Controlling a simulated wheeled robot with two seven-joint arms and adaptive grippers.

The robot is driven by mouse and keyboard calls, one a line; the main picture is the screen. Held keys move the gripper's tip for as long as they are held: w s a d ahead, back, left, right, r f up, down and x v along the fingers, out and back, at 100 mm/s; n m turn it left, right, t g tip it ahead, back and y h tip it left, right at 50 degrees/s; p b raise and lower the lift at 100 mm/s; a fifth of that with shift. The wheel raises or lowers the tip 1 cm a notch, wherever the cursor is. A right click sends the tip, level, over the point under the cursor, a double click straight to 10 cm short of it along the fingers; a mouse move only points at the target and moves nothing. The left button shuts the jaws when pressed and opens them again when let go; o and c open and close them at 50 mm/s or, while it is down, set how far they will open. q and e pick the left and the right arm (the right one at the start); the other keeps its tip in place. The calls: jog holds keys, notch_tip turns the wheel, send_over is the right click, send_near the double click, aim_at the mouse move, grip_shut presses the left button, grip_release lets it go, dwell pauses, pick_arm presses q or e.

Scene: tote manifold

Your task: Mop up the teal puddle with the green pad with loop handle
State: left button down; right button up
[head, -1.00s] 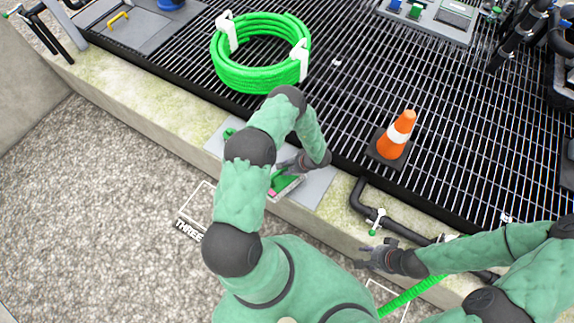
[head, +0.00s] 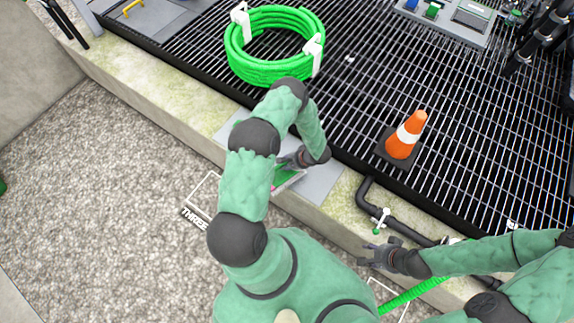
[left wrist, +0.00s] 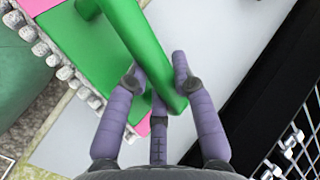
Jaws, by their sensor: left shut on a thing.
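The green pad (head: 287,179) is at the pale grey slab on the concrete ledge, partly hidden by my left arm. In the left wrist view the pad (left wrist: 84,48) has a pink edge and a grey tufted fringe. Its green loop handle (left wrist: 146,42) runs between my fingers. My left gripper (head: 293,162) is shut on this handle; its purple-grey fingers (left wrist: 157,72) show on both sides. I cannot tell whether the pad touches the slab. My right gripper (head: 371,257) is open and empty at the lower right. I cannot make out the teal puddle.
The grey slab (head: 318,183) lies on the ledge (head: 150,105). Behind it is black grating (head: 365,85) with a coiled green hose (head: 262,72) and an orange cone (head: 407,137). A black pipe (head: 365,197) runs along the ledge. The gravel (head: 110,190) is mostly open.

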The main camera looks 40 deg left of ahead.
pick_arm(q)
jog(key=shift+w+a+b, duration=0.2)
jog(key=shift+w+b, duration=0.4)
jog(key=shift+w, duration=1.3)
jog(key=shift+w+a+f+b, duration=0.15)
jog(key=shift+w+b, duration=0.65)
jog(key=shift+w, duration=0.6)
jog(key=shift+w+a+b, duration=0.15)
jog(key=shift+w+b, duration=0.5)
jog(key=shift+w, duration=0.6)
jog(key=shift+w+a+b, duration=0.1)
jog(key=shift+w+b, duration=0.5)
jog(key=shift+w, duration=0.6)
jog(key=shift+r, duration=0.2)
jog(key=shift+r, duration=0.1)
notch_tip(320, 180, up, 6)
jog(key=p, duration=0.5)
jog(key=shift+w, duration=0.15)
jog(key=shift+a+r, duration=0.1)
notch_tip(320, 180, up, 3)
jog(key=p, duration=0.2)
jog(key=shift+p, duration=0.4)
